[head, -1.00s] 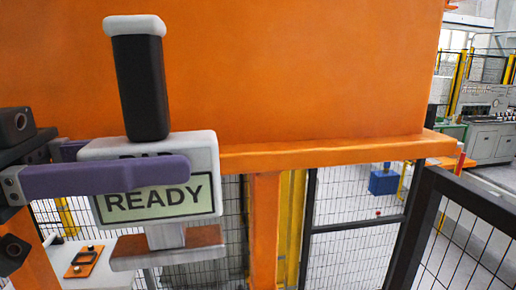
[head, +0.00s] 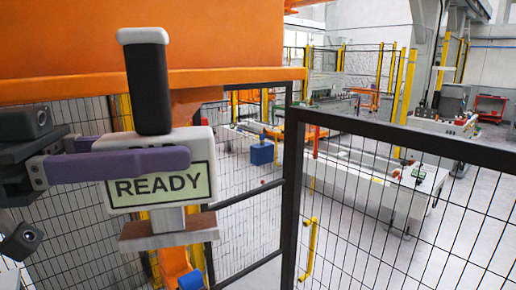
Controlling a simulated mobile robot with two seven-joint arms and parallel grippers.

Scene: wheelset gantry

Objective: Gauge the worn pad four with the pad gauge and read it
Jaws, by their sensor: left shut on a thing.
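The pad gauge (head: 160,200) is in the left of the head view, held upright. It has a black handle with a white cap, a white body with a display reading "READY", and a brown-grey foot below. The line above "READY" is mostly covered by a purple finger. My left gripper (head: 130,163) is shut on the gauge body, with its purple fingers across the upper part of it. My right gripper is not in view. I cannot make out pad four in this view.
An orange gantry beam (head: 130,85) runs behind the gauge. A black mesh fence (head: 390,200) with a yellow handle (head: 308,250) stands to the right. Beyond it are pale machine beds (head: 370,185), a blue box (head: 262,154) and open grey floor.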

